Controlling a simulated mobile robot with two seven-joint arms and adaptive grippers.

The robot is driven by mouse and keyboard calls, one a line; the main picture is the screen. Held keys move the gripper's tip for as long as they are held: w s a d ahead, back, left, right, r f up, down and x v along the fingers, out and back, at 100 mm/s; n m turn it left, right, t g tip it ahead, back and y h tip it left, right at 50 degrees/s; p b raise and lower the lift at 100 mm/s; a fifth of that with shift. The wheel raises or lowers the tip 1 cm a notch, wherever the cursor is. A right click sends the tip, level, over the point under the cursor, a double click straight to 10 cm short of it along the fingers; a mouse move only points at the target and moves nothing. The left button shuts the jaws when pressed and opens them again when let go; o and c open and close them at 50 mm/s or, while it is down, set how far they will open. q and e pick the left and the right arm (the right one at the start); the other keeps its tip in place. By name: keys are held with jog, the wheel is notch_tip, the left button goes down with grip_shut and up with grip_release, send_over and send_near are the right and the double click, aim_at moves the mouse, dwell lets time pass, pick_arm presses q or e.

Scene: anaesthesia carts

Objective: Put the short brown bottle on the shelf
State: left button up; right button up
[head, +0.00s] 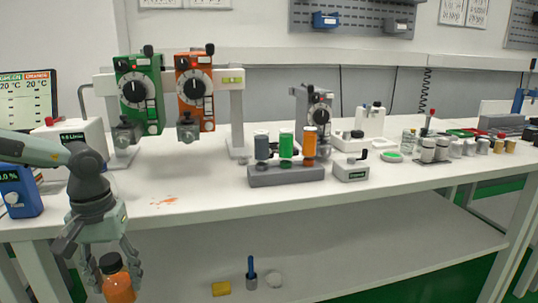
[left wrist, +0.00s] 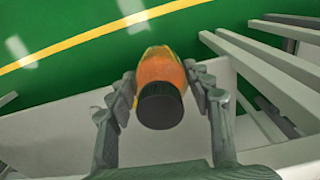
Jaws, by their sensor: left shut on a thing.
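The short brown bottle (head: 118,284) is orange-brown with a black cap, at the lower left of the head view. It also shows in the left wrist view (left wrist: 160,78), cap towards the camera. My left gripper (head: 108,272) is shut on it, with fingers on both sides of the bottle. The gripper is in front of the table's front edge, below the table top. The lower shelf (head: 340,262) runs under the table, to the right of the gripper. The bottle's lower end is cut off in the head view. My right gripper is not in view.
The shelf's right part is clear. The table top (head: 330,205) overhangs it. A table leg (head: 46,262) stands at the left. Green floor (left wrist: 50,40) shows below.

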pick_arm(q)
jog(key=s+a+r+n, duration=0.2)
jog(key=a, duration=0.5)
jog(key=s+a+r+n, duration=0.1)
jog(key=a, duration=0.6)
jog(key=s+a+f+n, duration=0.2)
jog(key=s+a+f, duration=0.2)
jog(key=s+f, duration=0.1)
jog(key=shift+s+n, duration=0.3)
jog(key=shift+s, duration=0.1)
jog(key=shift+d+f, duration=0.1)
jog(key=shift+f, duration=0.05)
jog(key=w+d+f+m, duration=0.2)
jog(key=d+f, duration=0.3)
jog(key=d, duration=0.6)
jog(key=w+d+r+m, duration=0.2)
jog(key=d, duration=0.6)
jog(key=w+d+r+m, duration=0.1)
jog(key=w+d+m, duration=0.2)
jog(key=d, duration=0.6)
jog(key=shift+w+r+m, duration=0.2)
jog(key=shift+r+m, duration=0.1)
jog(key=shift+r, duration=0.1)
